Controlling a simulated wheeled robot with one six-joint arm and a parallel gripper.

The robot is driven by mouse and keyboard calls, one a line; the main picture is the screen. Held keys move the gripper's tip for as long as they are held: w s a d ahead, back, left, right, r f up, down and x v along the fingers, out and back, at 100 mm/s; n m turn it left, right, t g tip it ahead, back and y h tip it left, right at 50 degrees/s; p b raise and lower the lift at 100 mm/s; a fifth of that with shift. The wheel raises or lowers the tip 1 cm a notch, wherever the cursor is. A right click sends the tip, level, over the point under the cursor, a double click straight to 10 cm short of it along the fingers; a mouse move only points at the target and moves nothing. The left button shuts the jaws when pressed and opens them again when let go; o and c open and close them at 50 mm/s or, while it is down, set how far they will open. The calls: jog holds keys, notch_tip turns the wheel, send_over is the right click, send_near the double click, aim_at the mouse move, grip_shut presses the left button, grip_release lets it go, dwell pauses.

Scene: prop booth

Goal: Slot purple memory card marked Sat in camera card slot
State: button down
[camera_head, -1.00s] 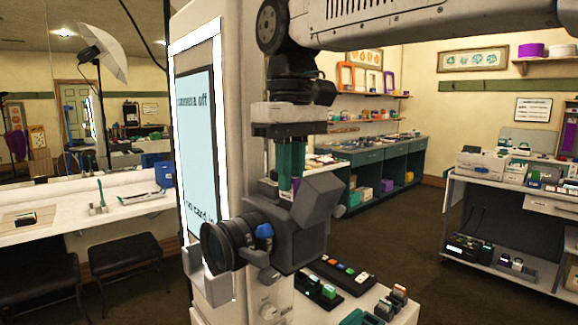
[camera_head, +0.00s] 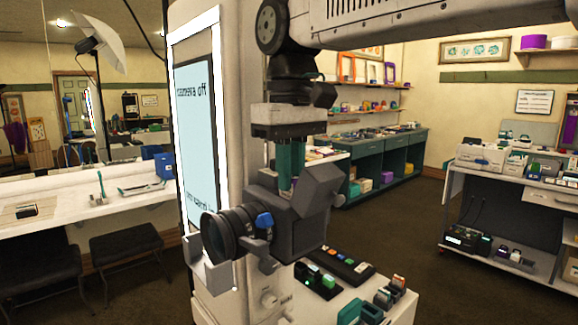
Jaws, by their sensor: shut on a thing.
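The camera (camera_head: 300,225) is dark grey, with a black lens (camera_head: 222,237) pointing left and a blue knob on its side. It sits in front of a pale column. My gripper (camera_head: 291,182) is directly above the camera, pointing straight down. Its two teal fingers are close together, and their tips go out of sight at the camera's top. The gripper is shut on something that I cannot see. The purple card marked Sat and the card slot are not visible; the camera body hides the area under the fingertips.
A pale ledge (camera_head: 350,292) at front right holds a dark block with coloured buttons (camera_head: 342,265) and several small cards in holders (camera_head: 378,305). A tall screen (camera_head: 196,140) with mirrored text stands left. Open floor (camera_head: 400,225) lies behind.

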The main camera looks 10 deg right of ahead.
jog(key=shift+f, duration=0.25)
jog(key=c, duration=1.4)
grip_release()
jog(key=shift+o, duration=0.2)
jog(key=shift+r, duration=0.1)
jog(key=shift+r, duration=3.4)
